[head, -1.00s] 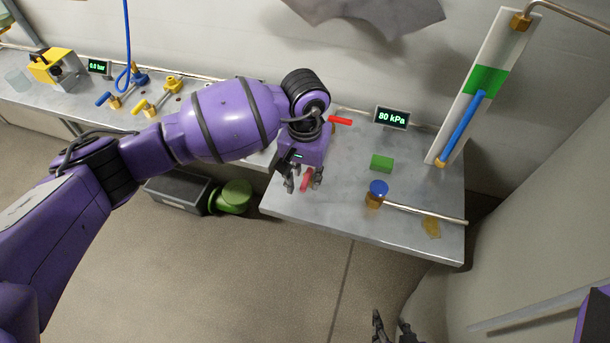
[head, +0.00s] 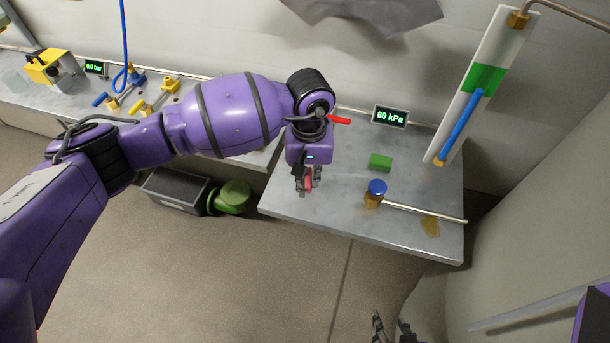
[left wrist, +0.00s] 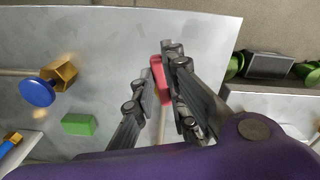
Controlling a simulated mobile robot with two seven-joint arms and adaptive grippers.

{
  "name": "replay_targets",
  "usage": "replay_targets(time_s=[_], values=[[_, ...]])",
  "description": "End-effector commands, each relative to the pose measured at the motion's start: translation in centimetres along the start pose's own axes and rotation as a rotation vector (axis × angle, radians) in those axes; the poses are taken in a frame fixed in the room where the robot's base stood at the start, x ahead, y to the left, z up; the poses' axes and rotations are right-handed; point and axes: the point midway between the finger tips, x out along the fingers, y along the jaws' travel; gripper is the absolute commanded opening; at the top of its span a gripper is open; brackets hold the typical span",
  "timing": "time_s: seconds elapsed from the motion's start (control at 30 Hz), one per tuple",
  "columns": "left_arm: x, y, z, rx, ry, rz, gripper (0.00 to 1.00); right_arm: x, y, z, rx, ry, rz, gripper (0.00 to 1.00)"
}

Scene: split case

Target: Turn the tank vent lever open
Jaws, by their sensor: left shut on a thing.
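My left gripper (head: 305,188) points down over the front left part of the right-hand metal bench. It is shut on a red handle (head: 309,181), which also shows between the fingers in the left wrist view (left wrist: 160,78). The handle's base is hidden, so I cannot tell what it is fixed to. Another red lever (head: 339,121) sticks out to the right behind my left wrist; its mount is hidden. My right gripper (head: 393,330) is at the bottom edge of the head view, fingers apart and empty, well away from the bench.
A pressure display (head: 390,116) stands at the back of the bench (head: 340,215). A green block (head: 380,162) and a blue knob (head: 377,187) on a brass fitting with a pipe are to the right. A gauge board (head: 463,115) leans at the wall.

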Motion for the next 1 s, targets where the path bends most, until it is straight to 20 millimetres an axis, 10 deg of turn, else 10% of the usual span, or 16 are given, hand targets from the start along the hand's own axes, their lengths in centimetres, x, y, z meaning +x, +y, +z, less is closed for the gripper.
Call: replay_targets(time_s=[1.0], values=[[-0.2, 3.5, -1.9, -0.958, 0.002, 0.002, 0.00, -0.2, -0.2, -0.9, 0.001, 0.010, -0.003, 0.40]])
